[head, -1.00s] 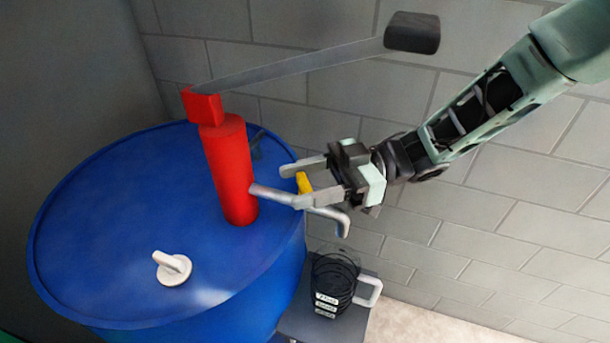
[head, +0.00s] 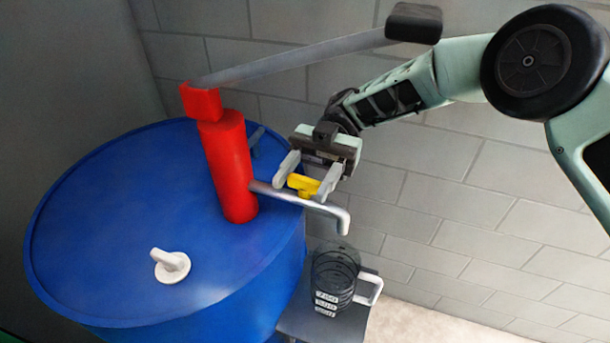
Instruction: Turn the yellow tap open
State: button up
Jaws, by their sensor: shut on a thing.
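The yellow tap (head: 303,184) is a small yellow handle on the grey spout (head: 325,209), which runs out to the right from the red hand pump (head: 229,170) and bends down at its end. My gripper (head: 306,192) comes from above and behind. Its two grey fingers stand on either side of the yellow handle and are shut on it, one at its left end and one at its right. The handle lies roughly along the spout in the picture. The fingertips hide its ends.
The pump stands on a blue drum (head: 95,215) with a white cap (head: 171,266). A dark measuring jug (head: 333,279) with a white handle stands on a grey stand (head: 300,322) below the spout. The pump's long lever (head: 300,60) passes above my gripper. A block wall is behind.

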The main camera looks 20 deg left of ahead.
aim_at(305, 179)
jog(key=shift+n+h, duration=0.4)
jog(key=shift+h, duration=0.3)
jog(key=o, duration=1)
notch_tip(305, 179, up, 10)
jog(key=shift+r, duration=0.1)
